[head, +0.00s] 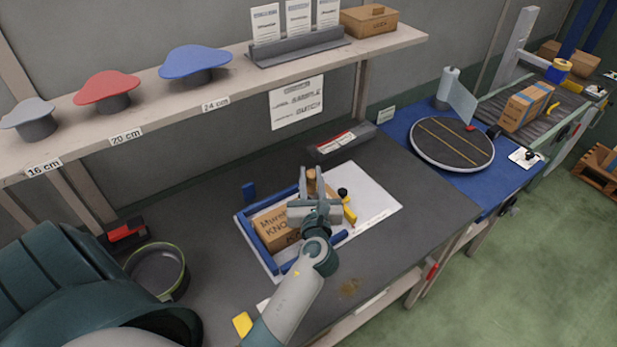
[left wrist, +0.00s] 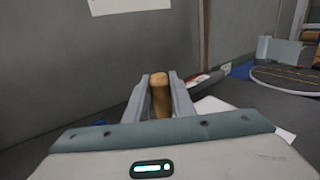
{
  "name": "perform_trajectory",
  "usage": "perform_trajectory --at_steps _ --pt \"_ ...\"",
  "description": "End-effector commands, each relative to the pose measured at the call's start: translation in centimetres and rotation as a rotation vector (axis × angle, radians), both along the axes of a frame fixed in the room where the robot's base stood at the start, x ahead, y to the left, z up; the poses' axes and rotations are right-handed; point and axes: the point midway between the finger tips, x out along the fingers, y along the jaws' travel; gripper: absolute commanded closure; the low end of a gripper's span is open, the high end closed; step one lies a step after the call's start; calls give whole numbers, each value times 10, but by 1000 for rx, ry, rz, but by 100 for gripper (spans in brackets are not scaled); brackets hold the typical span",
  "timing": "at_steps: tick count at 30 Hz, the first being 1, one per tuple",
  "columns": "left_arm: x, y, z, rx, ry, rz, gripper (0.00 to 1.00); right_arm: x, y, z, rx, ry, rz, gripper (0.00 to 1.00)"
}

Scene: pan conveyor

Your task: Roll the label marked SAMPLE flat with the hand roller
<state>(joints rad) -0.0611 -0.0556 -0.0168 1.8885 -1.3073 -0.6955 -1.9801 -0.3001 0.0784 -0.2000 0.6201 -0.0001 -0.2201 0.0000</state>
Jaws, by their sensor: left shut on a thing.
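My left gripper (head: 312,182) is above the right part of a cardboard box in the head view. It is shut on an upright brown wooden handle (left wrist: 160,96), which shows between the fingers in the left wrist view. I take this for the hand roller's handle; its lower end is hidden. The cardboard box (head: 268,222) with dark print sits in a blue-edged frame (head: 247,236). A label marked SAMPLE cannot be made out on the box, because my gripper and arm cover part of it. My right gripper is not in view.
A white sheet (head: 378,203) lies right of the box, with a yellow and black item (head: 348,212) on it. A wall sheet (head: 297,101) bears the word SAMPLE. A green-rimmed pan (head: 157,272) stands left, and a round turntable (head: 452,144) right. A shelf (head: 215,88) overhangs the back.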

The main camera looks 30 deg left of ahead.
Motion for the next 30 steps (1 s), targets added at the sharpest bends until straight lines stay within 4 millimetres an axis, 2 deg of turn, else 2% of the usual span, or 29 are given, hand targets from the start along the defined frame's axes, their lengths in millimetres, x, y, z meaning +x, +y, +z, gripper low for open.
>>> perform_trajectory --at_steps 12,30 --pt "12 -6 0 -2 0 -2 100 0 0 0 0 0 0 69" --pt "16 -7 0 -2 -1 -2 100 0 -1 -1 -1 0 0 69"
